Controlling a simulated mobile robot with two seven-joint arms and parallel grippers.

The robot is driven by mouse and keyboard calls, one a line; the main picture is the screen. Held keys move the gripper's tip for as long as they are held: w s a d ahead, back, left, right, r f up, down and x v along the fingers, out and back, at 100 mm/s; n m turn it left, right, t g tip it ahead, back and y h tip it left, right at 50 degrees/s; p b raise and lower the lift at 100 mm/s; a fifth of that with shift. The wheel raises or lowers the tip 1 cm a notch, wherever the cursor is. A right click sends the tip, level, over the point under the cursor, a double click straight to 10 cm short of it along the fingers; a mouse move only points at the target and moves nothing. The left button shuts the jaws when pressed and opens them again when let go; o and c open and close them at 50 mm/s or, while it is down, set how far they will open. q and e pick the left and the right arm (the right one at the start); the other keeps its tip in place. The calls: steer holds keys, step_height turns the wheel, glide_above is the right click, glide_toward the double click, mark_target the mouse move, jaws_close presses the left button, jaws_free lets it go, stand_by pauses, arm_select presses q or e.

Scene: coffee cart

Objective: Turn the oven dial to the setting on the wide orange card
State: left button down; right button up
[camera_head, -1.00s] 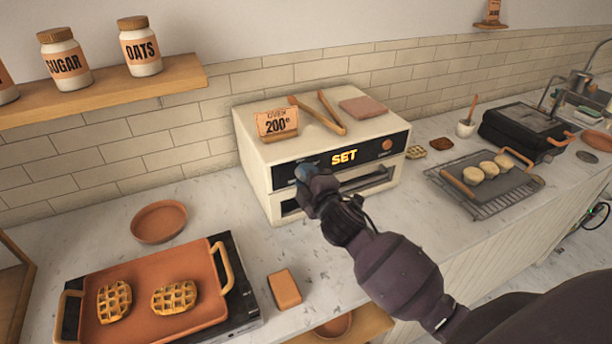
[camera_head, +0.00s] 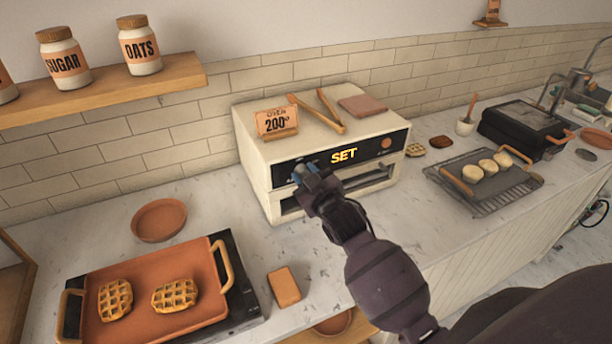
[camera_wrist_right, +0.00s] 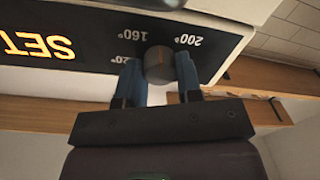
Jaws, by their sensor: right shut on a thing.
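The cream oven (camera_head: 260,160) stands on the counter against the tiled wall, its black panel lit with the word SET (camera_head: 344,156). The orange card (camera_head: 277,122) on top reads OVEN 200°. In the right wrist view the dark round dial (camera_wrist_right: 158,64) sits between the blue fingertips of my right gripper (camera_wrist_right: 158,82), which is shut on it. Around the dial the panel shows 200°, 160° and a partly hidden mark ending in 20°. The dial's pointer cannot be made out. In the head view my right gripper (camera_head: 308,178) covers the dial. My left gripper is not in view.
Wooden tongs (camera_head: 318,116) and a pinkish block (camera_head: 362,106) lie on the oven. An orange tray (camera_head: 205,262) with two waffles is at the lower left, beside an orange block (camera_head: 284,287). A rack with a dark tray (camera_head: 500,185) is at right.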

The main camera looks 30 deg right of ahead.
steer(key=m, duration=0.3)
steer(key=shift+m, duration=0.4)
steer(key=m, duration=0.4)
steer(key=shift+m, duration=0.3)
steer(key=o, duration=0.9)
steer(key=shift+o, duration=0.2)
steer(key=s+b, duration=0.1)
steer(key=s, duration=0.9)
steer(key=shift+s+a, duration=0.15)
steer(key=shift+s, duration=0.25)
steer(key=shift+f, duration=0.15)
